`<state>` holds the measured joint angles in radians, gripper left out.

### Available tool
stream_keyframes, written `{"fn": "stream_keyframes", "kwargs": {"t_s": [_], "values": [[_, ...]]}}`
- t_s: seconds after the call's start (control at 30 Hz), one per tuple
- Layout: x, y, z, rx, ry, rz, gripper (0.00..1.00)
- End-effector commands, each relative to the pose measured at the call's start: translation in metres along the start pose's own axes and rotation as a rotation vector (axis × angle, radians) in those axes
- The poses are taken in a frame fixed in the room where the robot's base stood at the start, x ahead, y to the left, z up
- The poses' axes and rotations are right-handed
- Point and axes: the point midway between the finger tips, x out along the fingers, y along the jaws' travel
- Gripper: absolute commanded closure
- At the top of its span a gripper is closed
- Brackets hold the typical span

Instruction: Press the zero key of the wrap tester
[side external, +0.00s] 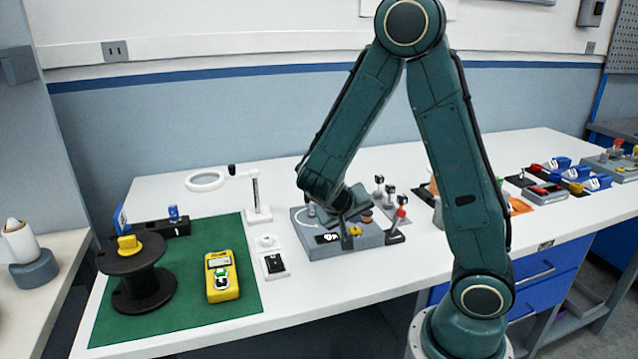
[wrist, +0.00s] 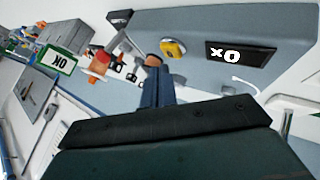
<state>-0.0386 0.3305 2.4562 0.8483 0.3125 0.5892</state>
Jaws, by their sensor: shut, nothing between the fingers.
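A grey-blue box (side external: 318,249), which I take to be the wrap tester, stands on the white bench in the side external view. Its black display with white characters (side external: 327,238) faces up and also shows in the wrist view (wrist: 240,54). A yellow round part (wrist: 173,48) sits beside the display, and a brown-orange part (wrist: 152,60) is near my fingertips. I cannot read any key label. My gripper (wrist: 156,72) is shut and empty, pointing down over the box. In the side view my gripper (side external: 346,232) partly hides the top; contact cannot be told.
A green mat (side external: 190,316) at left holds a black spool (side external: 143,285) and a yellow handheld meter (side external: 221,277). A magnifier on a stand (side external: 206,180) is behind. The front bench strip is clear.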

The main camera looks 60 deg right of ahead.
Motion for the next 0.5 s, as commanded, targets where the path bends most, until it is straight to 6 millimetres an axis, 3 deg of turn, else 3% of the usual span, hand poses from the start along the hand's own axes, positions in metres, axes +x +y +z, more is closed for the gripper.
{"fn": "stream_keyframes", "kwargs": {"t_s": [0.5], "values": [[-0.016,0.012,-0.012,0.002,0.002,-0.001,1.0]]}}
